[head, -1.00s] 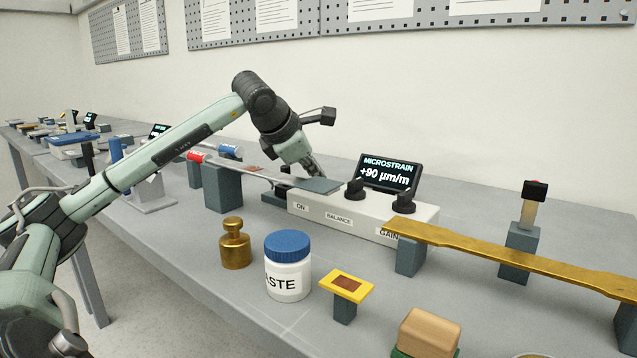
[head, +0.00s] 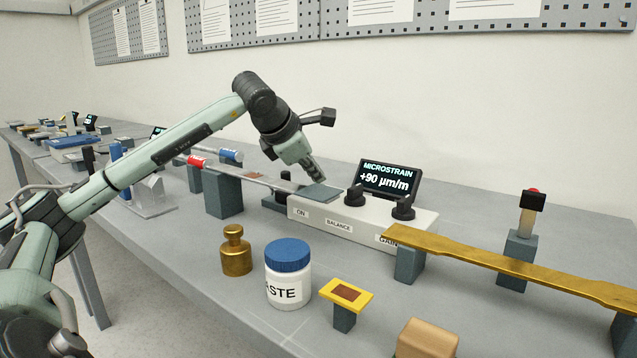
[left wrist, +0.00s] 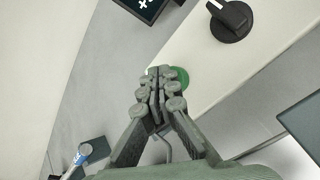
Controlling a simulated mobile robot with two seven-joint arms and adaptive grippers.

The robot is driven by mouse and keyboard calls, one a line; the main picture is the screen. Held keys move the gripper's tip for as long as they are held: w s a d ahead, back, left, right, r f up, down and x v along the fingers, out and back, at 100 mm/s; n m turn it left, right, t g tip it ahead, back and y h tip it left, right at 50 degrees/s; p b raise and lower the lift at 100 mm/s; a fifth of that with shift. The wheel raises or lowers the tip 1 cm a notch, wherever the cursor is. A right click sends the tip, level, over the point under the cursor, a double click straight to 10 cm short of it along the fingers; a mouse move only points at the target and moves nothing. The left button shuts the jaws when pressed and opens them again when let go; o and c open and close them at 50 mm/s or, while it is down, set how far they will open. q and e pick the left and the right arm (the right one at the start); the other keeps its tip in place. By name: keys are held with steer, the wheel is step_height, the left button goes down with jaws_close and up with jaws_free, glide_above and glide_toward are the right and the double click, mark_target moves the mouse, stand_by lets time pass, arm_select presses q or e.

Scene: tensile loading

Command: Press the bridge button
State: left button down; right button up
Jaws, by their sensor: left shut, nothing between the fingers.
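The bridge box (head: 362,228) is a long white box with ON, BALANCE and GAIN labels, two black knobs and a display (head: 390,178) reading +90 µm/m. Its green button (left wrist: 182,76) shows in the left wrist view, partly hidden behind my fingertips. In the head view I cannot make the button out. My left gripper (head: 320,181) is shut and empty, pointing down over the box's left end near the ON label. In the left wrist view its fingertips (left wrist: 160,76) overlap the button's left side; I cannot tell whether they touch it. My right gripper is not in view.
A grey plate (head: 318,193) lies in front of the fingertips in the head view, close to the box top. A metal strip (head: 250,178) runs left from there. A brass weight (head: 236,252), a paste jar (head: 288,275) and a brass bar (head: 510,264) stand nearer.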

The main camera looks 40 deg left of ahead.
arm_select(q)
steer(key=shift+r+p, duration=2.05)
steer(key=shift+r, duration=0.7)
